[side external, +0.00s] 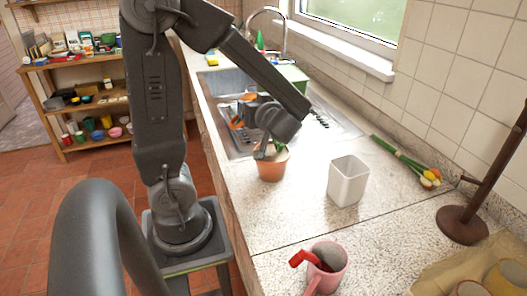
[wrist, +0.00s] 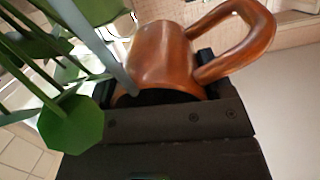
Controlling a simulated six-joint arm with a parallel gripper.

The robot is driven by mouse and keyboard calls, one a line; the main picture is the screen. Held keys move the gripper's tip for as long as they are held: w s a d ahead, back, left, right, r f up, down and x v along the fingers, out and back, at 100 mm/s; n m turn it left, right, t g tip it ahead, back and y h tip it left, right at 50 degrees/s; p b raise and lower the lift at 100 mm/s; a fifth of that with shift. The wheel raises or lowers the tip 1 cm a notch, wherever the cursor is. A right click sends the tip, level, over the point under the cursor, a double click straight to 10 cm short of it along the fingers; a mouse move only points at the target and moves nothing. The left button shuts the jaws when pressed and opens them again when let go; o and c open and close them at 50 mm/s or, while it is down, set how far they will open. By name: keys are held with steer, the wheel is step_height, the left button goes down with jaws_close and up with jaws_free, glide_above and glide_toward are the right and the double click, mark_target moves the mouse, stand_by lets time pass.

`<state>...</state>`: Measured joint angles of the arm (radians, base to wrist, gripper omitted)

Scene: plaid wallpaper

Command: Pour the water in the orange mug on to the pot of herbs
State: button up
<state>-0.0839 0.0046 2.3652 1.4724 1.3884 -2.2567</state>
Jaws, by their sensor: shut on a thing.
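The orange mug (wrist: 163,52) is held in my gripper (wrist: 158,88), whose jaws are shut on its body. Its looped handle points to the upper right in the wrist view. Green herb leaves (wrist: 70,124) are close beside the mug at the left of that view. In the side view, the terracotta herb pot (side external: 272,168) stands upright on the counter, near the sink's front corner. My gripper (side external: 250,112) is above and slightly left of the pot. The mug is mostly hidden there, and the water and the mug's exact tilt cannot be made out.
A white square container (side external: 348,182) stands right of the pot. A pink mug (side external: 327,268) with a red object in it is in front. Vegetables (side external: 425,177) lie by the wall, near a brown stand (side external: 463,224). The sink (side external: 222,84) is behind.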

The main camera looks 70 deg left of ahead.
steer(key=shift+d+r+y, duration=0.3)
steer(key=shift+d+y, duration=0.05)
steer(key=shift+y, duration=0.65)
stand_by(0.4)
steer(key=shift+d+r+y, duration=0.15)
steer(key=shift+r+y, duration=0.25)
steer(key=shift+r, duration=0.05)
